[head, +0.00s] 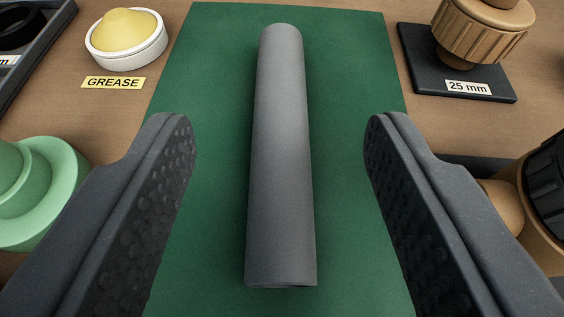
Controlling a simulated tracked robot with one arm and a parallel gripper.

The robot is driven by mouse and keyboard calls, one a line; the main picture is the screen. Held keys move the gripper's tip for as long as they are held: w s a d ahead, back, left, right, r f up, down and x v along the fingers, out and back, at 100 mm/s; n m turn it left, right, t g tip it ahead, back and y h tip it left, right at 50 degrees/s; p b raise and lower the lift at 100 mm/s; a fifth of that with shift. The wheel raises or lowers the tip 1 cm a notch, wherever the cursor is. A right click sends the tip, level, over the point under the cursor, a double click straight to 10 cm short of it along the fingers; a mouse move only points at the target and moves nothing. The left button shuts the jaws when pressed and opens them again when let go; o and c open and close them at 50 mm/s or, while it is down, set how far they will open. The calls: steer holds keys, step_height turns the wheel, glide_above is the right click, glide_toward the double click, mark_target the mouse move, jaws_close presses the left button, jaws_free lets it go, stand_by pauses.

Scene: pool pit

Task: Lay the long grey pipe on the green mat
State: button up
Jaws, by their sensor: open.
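The long grey pipe (281,160) lies lengthwise on the green mat (350,60), pointing away from me. Its whole visible length is over the mat, with green showing on both sides. My gripper (280,140) is open, one dark finger on each side of the pipe. Both fingers are clear of the pipe, with a gap of green on the left and on the right. The fingers hide parts of the mat's side edges.
A white tub of yellow grease (126,38) with a GREASE label (113,83) stands at the upper left. A green flanged part (50,185) is at left. A tan fitting (482,32) stands on a dark 25 mm plate (420,70). Black and tan parts (548,185) crowd the right edge.

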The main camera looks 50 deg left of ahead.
steer(key=v, duration=0.7)
steer(key=shift+s+d+p, duration=0.25)
steer(key=shift+p, duration=0.15)
steer(key=shift+r, duration=0.15)
steer(key=w+d+r+m+t+h, duration=0.3)
steer(key=d+r+h, duration=0.1)
steer(key=d+r, duration=0.7)
steer(key=w+d+r+m+t+h, duration=0.2)
steer(key=w+d+r+m+h, duration=0.1)
steer(key=d+r, duration=0.75)
steer(key=s+d+r+m+h, duration=0.1)
steer(key=s+d+r, duration=0.1)
steer(key=s+r, duration=0.2)
steer(key=s+d+r+m+t+h, duration=0.1)
steer(key=s+r, duration=0.4)
steer(key=r, duration=0.6)
steer(key=s+d+r+m+t+h, duration=0.1)
steer(key=s+d+r+m, duration=0.1)
steer(key=s+d+r, duration=0.2)
step_height(320, 180, up, 3)
steer(key=shift+s+r+m+h, duration=0.2)
steer(key=shift+s+m+h, duration=0.05)
steer(key=shift+m+h, duration=0.15)
